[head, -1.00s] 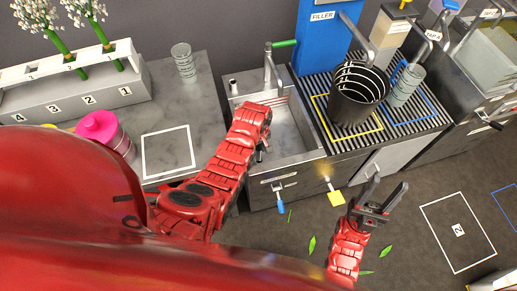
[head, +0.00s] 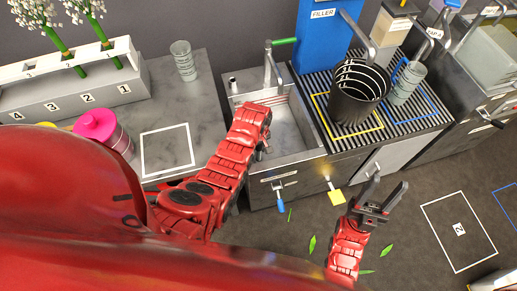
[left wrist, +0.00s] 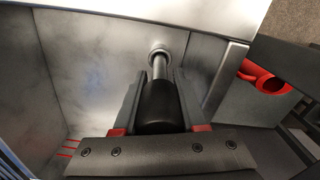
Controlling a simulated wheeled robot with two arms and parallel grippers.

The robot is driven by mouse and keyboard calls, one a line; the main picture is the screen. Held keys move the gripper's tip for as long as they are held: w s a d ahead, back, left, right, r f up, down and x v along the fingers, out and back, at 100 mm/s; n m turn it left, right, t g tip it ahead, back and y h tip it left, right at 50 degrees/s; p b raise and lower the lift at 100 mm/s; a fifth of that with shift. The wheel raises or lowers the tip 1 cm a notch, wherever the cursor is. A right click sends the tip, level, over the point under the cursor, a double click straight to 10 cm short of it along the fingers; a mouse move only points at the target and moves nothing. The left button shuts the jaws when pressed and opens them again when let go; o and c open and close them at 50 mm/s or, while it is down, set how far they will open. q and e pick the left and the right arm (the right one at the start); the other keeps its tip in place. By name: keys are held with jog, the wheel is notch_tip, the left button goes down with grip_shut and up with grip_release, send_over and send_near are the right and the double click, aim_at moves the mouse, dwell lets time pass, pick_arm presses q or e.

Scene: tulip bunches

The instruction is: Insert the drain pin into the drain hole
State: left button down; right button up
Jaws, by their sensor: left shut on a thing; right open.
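My left gripper (head: 264,148) is over the sink (head: 306,125), mostly hidden by its own red arm in the head view. In the left wrist view, my left gripper (left wrist: 160,88) is shut on the drain pin, a black cylinder (left wrist: 160,106) with a shiny metal stem (left wrist: 159,66) pointing away from the fingers. The stem's round end is close to the grey metal sink wall; I cannot tell whether it touches. I cannot make out the drain hole. My right gripper (head: 378,203) is open and empty above the floor, right of the sink cabinet.
A tap (head: 270,68) with a green handle stands behind the sink. A black bucket (head: 358,97) and a grey cup (head: 406,84) stand on the slatted rack to the right. Leaves lie on the floor.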

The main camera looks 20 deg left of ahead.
pick_arm(q)
jog(key=shift+f+b, duration=0.7)
jog(key=shift+f, duration=0.35)
jog(key=shift+c, duration=1.9)
grip_release()
jog(key=shift+r, duration=0.1)
jog(key=shift+r+p, duration=1.7)
jog(key=shift+r, duration=0.7)
